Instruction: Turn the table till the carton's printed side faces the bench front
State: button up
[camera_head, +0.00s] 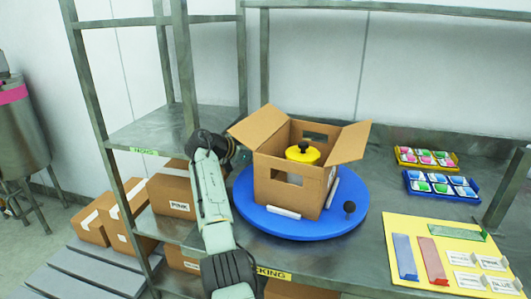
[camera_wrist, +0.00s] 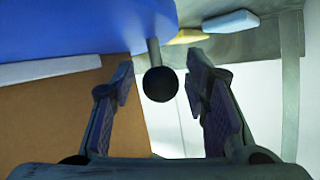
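The open brown carton (camera_head: 282,186) stands on the round blue table (camera_head: 300,229), held by white strips. Its front-left face has a cut-out window and no visible print; a small pale mark shows on its right-hand face, too small to read. A black ball knob (camera_head: 349,207) stands at the table's front right. My gripper (camera_head: 240,154) is by the table's far left rim, beside the carton. In the wrist view my gripper (camera_wrist: 160,85) is open, with a black knob on a stalk (camera_wrist: 160,84) between its fingers, apparently untouched. That knob is not distinguishable in the head view.
A yellow drum with a black top (camera_head: 302,154) sits inside the carton. A metal rack post (camera_head: 190,70) stands close to my arm. Yellow and blue trays (camera_head: 440,186) and a yellow board (camera_head: 400,225) lie on the bench to the right.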

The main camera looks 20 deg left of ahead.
aim_at(248, 168)
jog(key=shift+s+r, duration=0.1)
jog(key=v, duration=0.7)
jog(key=shift+s+a, duration=0.1)
jog(key=shift+s, duration=0.05)
